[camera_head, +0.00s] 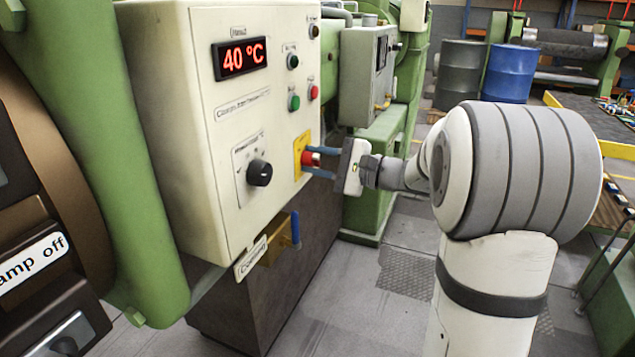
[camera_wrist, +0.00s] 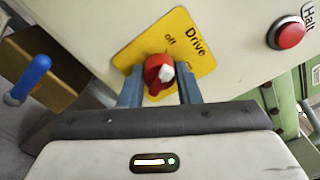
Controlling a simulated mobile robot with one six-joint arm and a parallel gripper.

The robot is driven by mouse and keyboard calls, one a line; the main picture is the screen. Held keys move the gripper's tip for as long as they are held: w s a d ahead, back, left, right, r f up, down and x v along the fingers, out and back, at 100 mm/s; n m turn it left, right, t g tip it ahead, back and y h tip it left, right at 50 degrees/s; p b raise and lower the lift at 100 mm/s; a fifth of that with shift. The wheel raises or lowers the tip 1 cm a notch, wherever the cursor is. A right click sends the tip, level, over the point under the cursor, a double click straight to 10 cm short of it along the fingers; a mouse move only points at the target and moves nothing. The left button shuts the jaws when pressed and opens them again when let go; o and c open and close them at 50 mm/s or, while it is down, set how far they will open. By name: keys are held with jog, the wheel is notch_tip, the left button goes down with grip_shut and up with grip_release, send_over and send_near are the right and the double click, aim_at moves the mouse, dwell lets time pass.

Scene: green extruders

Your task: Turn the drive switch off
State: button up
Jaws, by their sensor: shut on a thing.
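The drive switch (camera_wrist: 155,70) is a red knob with a white mark on its right side in the wrist view. It sits on a yellow plate (camera_wrist: 200,55) lettered "Drive" and "off". In the head view the red switch (camera_head: 308,158) is on the yellow plate at the right edge of the cream control box (camera_head: 165,60). My gripper (camera_wrist: 160,78) is shut on the switch, with one blue-grey finger on each side of it. The fingers hide part of the knob's sides. My gripper (camera_head: 318,161) reaches the switch from the right in the head view.
A red "Halt" button (camera_wrist: 290,34) is close by on the same panel. A black dial (camera_head: 259,173) and a "40 °C" display (camera_head: 239,57) are on the box front. A blue handle (camera_head: 295,228) sticks out below. Grey floor (camera_head: 350,300) is clear beneath.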

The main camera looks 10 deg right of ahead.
jog(key=shift+f+n+b, duration=0.15)
jog(key=shift+n+b, duration=1.05)
jog(key=shift+b, duration=0.4)
jog(key=o, duration=1)
jog(key=shift+d, duration=0.1)
jog(key=v, duration=0.7)
jog(key=shift+s+d, duration=0.2)
jog(key=shift+s, duration=0.05)
